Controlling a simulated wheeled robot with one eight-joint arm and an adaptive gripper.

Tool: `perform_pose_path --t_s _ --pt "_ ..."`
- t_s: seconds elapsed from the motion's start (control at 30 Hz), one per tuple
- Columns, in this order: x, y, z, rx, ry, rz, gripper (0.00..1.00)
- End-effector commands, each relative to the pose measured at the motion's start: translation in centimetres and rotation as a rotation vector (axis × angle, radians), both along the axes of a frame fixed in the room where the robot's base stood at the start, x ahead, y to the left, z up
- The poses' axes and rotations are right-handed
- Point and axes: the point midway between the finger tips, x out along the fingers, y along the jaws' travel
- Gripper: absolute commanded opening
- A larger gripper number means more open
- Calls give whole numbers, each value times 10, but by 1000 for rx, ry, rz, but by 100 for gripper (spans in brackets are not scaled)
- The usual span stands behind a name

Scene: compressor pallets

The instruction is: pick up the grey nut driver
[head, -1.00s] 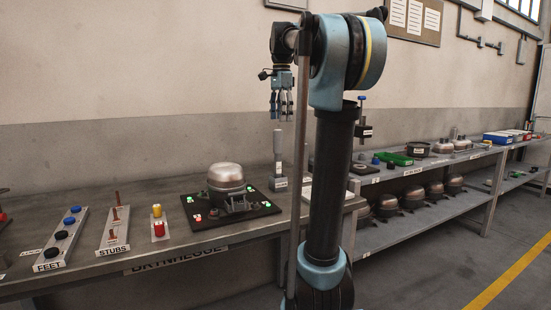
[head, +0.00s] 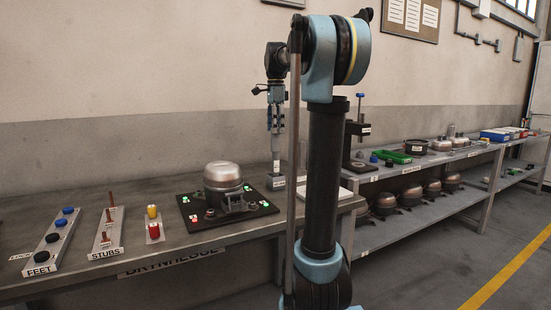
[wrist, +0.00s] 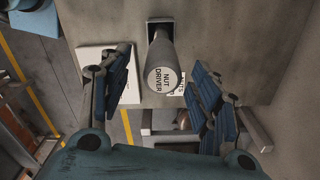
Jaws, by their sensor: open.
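The grey nut driver (head: 276,161) stands upright in a small labelled holder (head: 276,183) on the bench, right of the dark compressor pallet. My gripper (head: 275,125) points down at the driver's upper end and overlaps it in the head view. In the wrist view my gripper (wrist: 162,86) is open, with one blue-padded finger on each side of the nut driver (wrist: 163,62). Its round top carries a "NUT DRIVER" label. I see gaps between the driver and both fingers there.
A compressor (head: 222,175) sits on a black pallet (head: 190,220) with green and red lights. Trays of feet (head: 50,247), stubs (head: 108,240) and red and yellow parts (head: 152,225) lie left. A white plate (head: 330,192) lies right of the holder. Another bench stands farther right.

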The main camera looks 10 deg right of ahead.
Motion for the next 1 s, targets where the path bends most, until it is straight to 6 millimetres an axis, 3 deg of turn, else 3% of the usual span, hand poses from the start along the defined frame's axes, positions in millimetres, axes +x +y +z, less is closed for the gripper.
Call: perform_pose_path --t_s 0.1,0.37,0.7,1.0 --pt "0 0 -14 0 0 0 57" --pt "1 0 -30 0 0 0 57" --pt "4 -1 -70 0 0 0 57" --pt "4 -1 -74 0 0 0 57"
